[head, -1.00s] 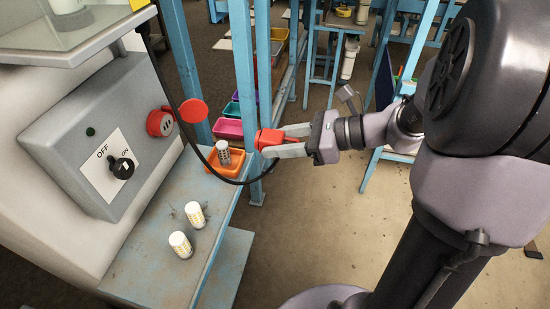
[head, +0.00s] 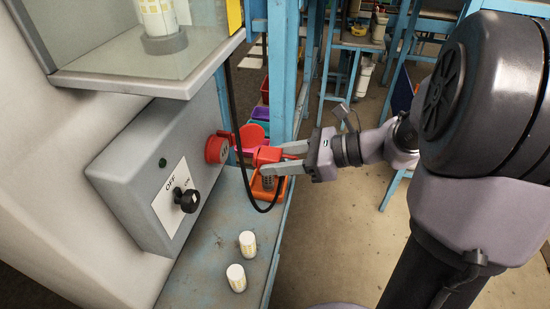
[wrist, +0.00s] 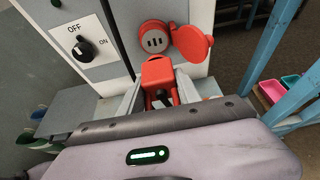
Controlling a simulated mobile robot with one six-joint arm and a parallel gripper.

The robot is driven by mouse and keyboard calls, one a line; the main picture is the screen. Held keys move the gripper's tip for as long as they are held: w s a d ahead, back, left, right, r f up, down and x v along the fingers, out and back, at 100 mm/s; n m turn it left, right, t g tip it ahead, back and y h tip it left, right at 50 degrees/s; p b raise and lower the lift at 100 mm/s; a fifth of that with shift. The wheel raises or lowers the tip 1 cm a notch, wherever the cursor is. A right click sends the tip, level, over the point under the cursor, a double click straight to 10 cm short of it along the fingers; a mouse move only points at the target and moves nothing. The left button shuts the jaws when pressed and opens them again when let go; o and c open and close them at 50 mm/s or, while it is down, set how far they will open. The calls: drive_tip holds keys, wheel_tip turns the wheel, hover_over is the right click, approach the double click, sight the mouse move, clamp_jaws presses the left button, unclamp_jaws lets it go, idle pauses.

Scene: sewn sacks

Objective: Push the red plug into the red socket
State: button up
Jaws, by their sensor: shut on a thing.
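The red socket (head: 217,148) is on the side of the grey control box, with its round red lid (head: 251,134) swung open to the right. In the wrist view the socket (wrist: 155,37) shows its dark slots, and the lid (wrist: 192,42) hangs open beside it. My gripper (head: 276,155) is shut on the red plug (head: 266,154), with a finger on each side. The plug also shows in the wrist view (wrist: 157,72), just below the socket and apart from it. A black cable hangs in a loop from the plug.
The grey box (head: 150,185) has a black OFF/ON knob (head: 187,200). Two white thread spools (head: 247,243) stand on the blue ledge. An orange bin (head: 268,188) sits under the plug. Blue posts (head: 281,70) rise behind it.

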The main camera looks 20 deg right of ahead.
drive_tip(key=shift+w+a+b, duration=0.3)
drive_tip(key=shift+w+a, duration=0.55)
drive_tip(key=shift+a, duration=0.35)
drive_tip(key=shift+w+a+b, duration=0.25)
drive_tip(key=shift+w+a, duration=0.6)
drive_tip(key=shift+a, duration=0.3)
drive_tip(key=shift+r+p, duration=0.15)
drive_tip(key=shift+p, duration=0.3)
drive_tip(key=shift+w+a, duration=0.35)
drive_tip(key=shift+a, duration=0.1)
idle(0.7)
drive_tip(key=o, duration=1.4)
drive_tip(key=shift+c, duration=0.2)
drive_tip(key=p, duration=0.6)
approach(255, 152)
drive_tip(key=v, duration=0.4)
drive_tip(key=shift+d, duration=0.45)
